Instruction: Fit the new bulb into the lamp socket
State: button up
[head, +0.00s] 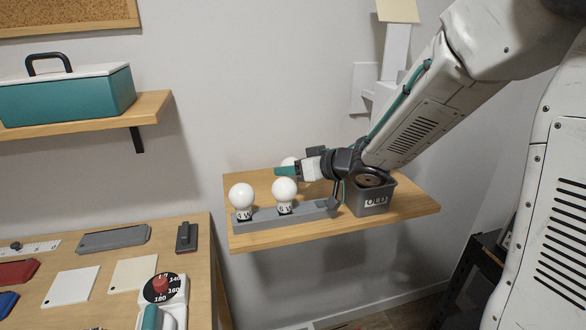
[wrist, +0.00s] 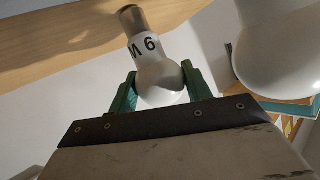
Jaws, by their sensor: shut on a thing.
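My gripper (head: 287,170) is above the back of the wooden wall shelf, its green fingers pointing left. In the wrist view my gripper (wrist: 159,76) is shut on the round white globe of a bulb (wrist: 162,82). The bulb's metal cap points away from the jaws, and its collar carries a W and a digit, 6 or 9. In the head view the held bulb (head: 289,161) shows only partly behind the fingers. Two white bulbs, a left one (head: 242,196) and a right one (head: 284,190), stand upright in a grey rack (head: 310,211). I cannot make out the lamp socket.
A grey bin marked OLD (head: 375,200) stands on the shelf (head: 405,208), under my wrist. A white fitting (head: 395,50) is on the wall behind my arm. A teal box (head: 65,95) sits on the upper left shelf. A workbench (head: 203,265) with several items is lower left.

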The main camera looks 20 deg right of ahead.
jog(key=shift+f, duration=0.15)
jog(key=o, duration=1)
jog(key=shift+c, duration=0.2)
